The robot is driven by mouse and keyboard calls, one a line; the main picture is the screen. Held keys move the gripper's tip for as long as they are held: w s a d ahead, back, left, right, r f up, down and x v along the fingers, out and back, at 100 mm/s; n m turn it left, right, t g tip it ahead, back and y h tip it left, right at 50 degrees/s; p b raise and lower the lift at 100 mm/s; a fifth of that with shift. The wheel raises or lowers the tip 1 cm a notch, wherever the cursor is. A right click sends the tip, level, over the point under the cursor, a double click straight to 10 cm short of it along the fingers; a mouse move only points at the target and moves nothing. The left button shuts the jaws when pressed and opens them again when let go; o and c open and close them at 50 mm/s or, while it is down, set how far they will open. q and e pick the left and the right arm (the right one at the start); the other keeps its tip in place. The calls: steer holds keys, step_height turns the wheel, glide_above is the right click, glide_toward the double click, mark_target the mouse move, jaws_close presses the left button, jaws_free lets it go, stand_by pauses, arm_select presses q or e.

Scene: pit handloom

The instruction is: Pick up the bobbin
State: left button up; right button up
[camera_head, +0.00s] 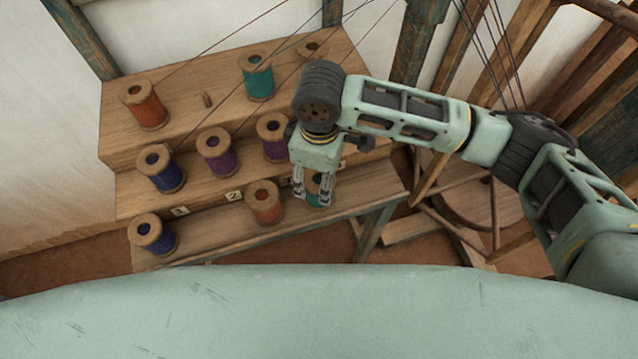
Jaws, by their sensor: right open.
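The task names a bobbin without saying which, and several wooden bobbins stand on a stepped rack. My right gripper (312,199) is open and points down over the lowest step. A teal bobbin (317,185) shows between and behind its fingers, partly hidden by them. I cannot tell whether the fingers touch it. An orange bobbin (264,203) stands just left of the gripper on the same step, and a dark blue bobbin (153,236) stands at that step's left end. My left gripper is out of view.
The middle step holds a blue bobbin (162,168) and purple bobbins (216,153). The top step (190,85) holds an orange bobbin (145,106), a teal bobbin (257,79) and a peg (207,100). Threads run upward. Loom beams (413,45) stand at right.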

mark_target(320, 183)
step_height(320, 183, down, 4)
steer(key=shift+w+r, duration=0.1)
steer(key=shift+f, duration=0.25)
steer(key=shift+c, duration=0.5)
steer(key=c, duration=0.7)
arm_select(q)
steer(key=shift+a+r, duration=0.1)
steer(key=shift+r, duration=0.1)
arm_select(e)
steer(key=shift+c, duration=0.8)
steer(key=shift+r, duration=0.1)
